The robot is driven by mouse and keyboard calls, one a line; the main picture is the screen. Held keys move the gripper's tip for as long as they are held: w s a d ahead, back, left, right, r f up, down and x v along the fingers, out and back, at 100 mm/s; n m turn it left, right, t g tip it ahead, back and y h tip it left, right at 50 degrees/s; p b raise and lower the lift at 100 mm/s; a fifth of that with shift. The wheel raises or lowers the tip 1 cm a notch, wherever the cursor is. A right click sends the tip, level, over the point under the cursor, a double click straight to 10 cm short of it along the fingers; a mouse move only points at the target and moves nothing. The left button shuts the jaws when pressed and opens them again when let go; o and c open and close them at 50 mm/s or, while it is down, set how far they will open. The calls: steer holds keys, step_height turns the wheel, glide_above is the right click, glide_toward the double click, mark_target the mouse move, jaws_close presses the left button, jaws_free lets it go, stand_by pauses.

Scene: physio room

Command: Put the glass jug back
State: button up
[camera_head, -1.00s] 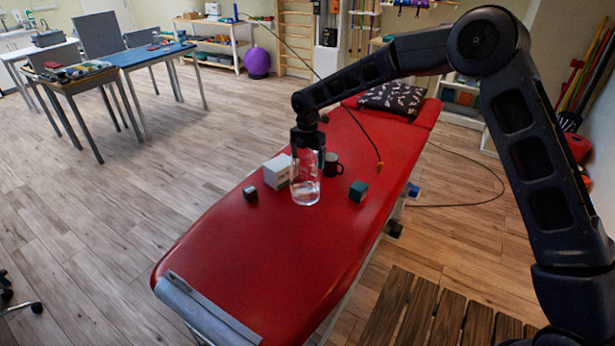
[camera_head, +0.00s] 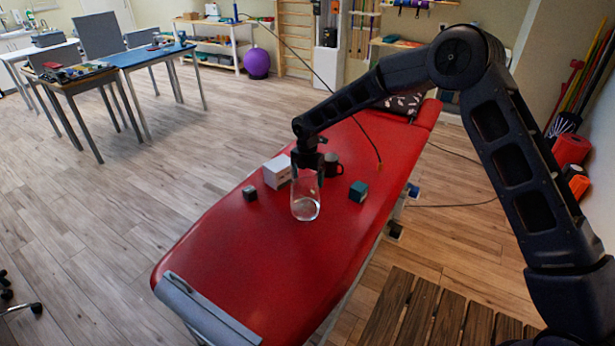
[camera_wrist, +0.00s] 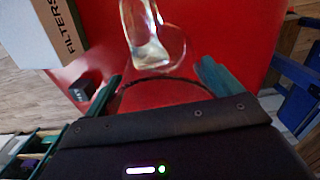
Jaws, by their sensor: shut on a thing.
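The clear glass jug (camera_head: 306,208) is upright over the middle of the red treatment bench. My gripper (camera_head: 307,168) is above it, pointing down, and is shut on its upper part. Whether the jug's base touches the red surface or hangs just above it, I cannot tell. In the wrist view the jug (camera_wrist: 148,35) shows beyond and between the two spread fingers of my gripper (camera_wrist: 160,88). The gripper hides part of the jug's top in the head view.
On the red bench (camera_head: 270,270), a white filters box (camera_head: 277,172) and small dark cube (camera_head: 250,193) stand left of the jug. A dark mug (camera_head: 333,167) is close behind; a teal-dark cube (camera_head: 358,191) is right. The bench's near part is clear.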

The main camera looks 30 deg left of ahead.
steer(key=o, duration=1.8)
steer(key=shift+f, duration=0.1)
steer(key=shift+c, duration=0.2)
step_height(320, 180, up, 12)
steer(key=shift+d+r, duration=0.1)
steer(key=shift+r, duration=0.1)
